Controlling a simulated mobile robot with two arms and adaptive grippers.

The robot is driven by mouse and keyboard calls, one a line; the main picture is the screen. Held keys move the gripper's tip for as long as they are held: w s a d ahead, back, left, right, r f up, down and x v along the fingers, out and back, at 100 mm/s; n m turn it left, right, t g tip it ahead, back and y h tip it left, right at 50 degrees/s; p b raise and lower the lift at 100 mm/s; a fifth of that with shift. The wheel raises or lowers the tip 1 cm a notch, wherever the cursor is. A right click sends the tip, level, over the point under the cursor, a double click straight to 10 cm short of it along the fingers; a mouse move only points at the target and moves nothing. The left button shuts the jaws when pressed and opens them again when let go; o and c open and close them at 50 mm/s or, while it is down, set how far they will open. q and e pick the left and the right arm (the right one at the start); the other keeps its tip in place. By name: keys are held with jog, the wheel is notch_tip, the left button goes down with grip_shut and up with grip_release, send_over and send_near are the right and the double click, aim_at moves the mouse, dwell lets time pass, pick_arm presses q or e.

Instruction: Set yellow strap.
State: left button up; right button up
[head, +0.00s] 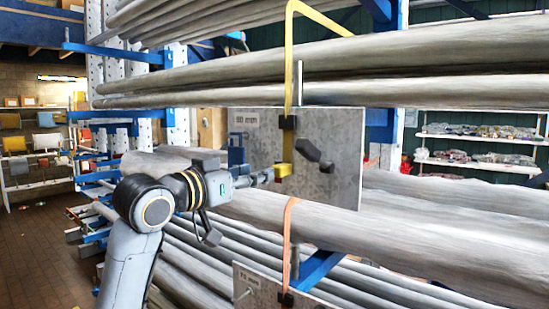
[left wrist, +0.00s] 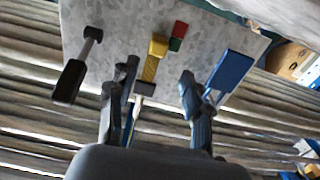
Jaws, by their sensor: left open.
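The yellow strap (head: 289,70) hangs over the upper pipes and runs down the front of a grey plate (head: 345,180). A black buckle (head: 287,122) sits on it, and a yellow block (head: 283,170) shows at its lower end. In the left wrist view the yellow block (left wrist: 158,45) lies just beyond my fingertips, with a red and green piece beside it. My left gripper (head: 268,177) is open at the plate, its fingers (left wrist: 158,72) spread on either side of the strap's lower end. I cannot tell whether they touch it. My right gripper is not in view.
A black handle (head: 315,155) stands out from the plate; it also shows in the left wrist view (left wrist: 75,70). A blue part (left wrist: 230,72) is near my right-hand finger there. An orange strap (head: 288,240) hangs below. Long grey pipes (head: 440,215) fill the rack.

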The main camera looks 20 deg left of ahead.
aim_at(275, 167)
pick_arm(q)
jog(key=p+x, duration=0.1)
jog(key=x, duration=0.2)
jog(key=p+x, duration=0.1)
jog(key=x, duration=0.2)
jog(key=shift+w+d+r, duration=0.15)
jog(key=shift+d+r, duration=0.05)
jog(key=shift+d, duration=0.25)
jog(key=shift+w+f+p, duration=0.15)
jog(key=shift+w+p, duration=0.25)
jog(key=shift+w, duration=0.05)
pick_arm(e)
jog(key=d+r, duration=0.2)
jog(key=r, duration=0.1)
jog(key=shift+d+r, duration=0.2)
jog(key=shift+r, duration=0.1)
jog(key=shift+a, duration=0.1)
pick_arm(q)
jog(key=shift+d, duration=0.1)
jog(key=shift+c, duration=1.1)
grip_shut()
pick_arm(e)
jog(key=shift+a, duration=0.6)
